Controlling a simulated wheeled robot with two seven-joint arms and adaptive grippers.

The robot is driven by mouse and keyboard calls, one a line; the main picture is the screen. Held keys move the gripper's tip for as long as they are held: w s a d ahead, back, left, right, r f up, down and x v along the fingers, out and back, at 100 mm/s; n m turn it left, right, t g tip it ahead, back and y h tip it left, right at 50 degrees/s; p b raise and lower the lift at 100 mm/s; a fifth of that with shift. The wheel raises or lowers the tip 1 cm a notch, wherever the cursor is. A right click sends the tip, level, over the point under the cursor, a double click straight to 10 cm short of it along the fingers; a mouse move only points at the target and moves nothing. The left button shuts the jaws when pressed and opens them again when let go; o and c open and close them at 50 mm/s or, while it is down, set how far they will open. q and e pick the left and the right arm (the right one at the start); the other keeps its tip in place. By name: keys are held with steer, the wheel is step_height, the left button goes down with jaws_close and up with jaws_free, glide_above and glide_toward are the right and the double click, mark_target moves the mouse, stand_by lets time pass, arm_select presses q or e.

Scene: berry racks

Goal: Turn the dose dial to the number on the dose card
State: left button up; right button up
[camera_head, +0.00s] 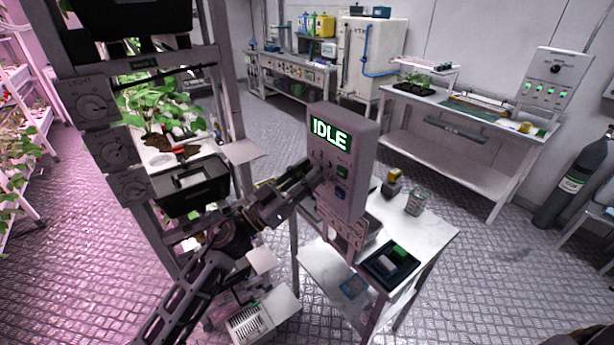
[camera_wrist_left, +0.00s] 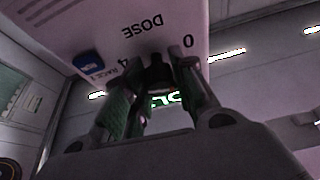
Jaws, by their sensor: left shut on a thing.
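A white control box (camera_head: 345,150) stands over the small table, with a green display (camera_head: 330,134) reading IDLE. In the left wrist view my left gripper (camera_wrist_left: 160,85) is shut on the dark dose dial (camera_wrist_left: 158,73), one finger each side. The box front (camera_wrist_left: 130,30) there shows DOSE, 0 and 4 upside down. The dial's pointer is hidden. A printed sign (camera_head: 340,228) hangs below the box; its text is too small to read, and I cannot tell whether it is the dose card. My right gripper is out of view.
Green (camera_head: 343,172) and blue (camera_head: 340,193) buttons sit right of the gripper. The small table (camera_head: 432,236) holds a dark tray (camera_head: 390,265) and a clear jar (camera_head: 416,201). A rack post with a LIGHT dial (camera_head: 92,106) and other dials stands left of my arm.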

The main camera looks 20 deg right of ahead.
arm_select(q)
steer(key=m+g, duration=0.2)
steer(key=m, duration=0.2)
steer(key=m+g, duration=0.2)
steer(key=m, duration=0.3)
steer(key=shift+g, duration=0.4)
steer(key=m+g, duration=0.1)
steer(key=m, duration=0.2)
steer(key=m+g+y, duration=0.1)
steer(key=m+g, duration=0.1)
steer(key=m, duration=0.2)
steer(key=shift+w+r+m+y, duration=0.1)
steer(key=shift+m+y, duration=0.2)
steer(key=m+y, duration=0.2)
steer(key=m, duration=0.4)
steer(key=shift+p, duration=0.35)
steer(key=m+y, duration=0.1)
steer(key=m, duration=0.1)
steer(key=m+y, duration=0.1)
steer(key=m, duration=0.2)
steer(key=shift+t, duration=0.3)
steer(key=shift+y, duration=0.3)
steer(key=o, duration=1)
steer(key=shift+o, duration=0.2)
steer(key=shift+a, duration=0.1)
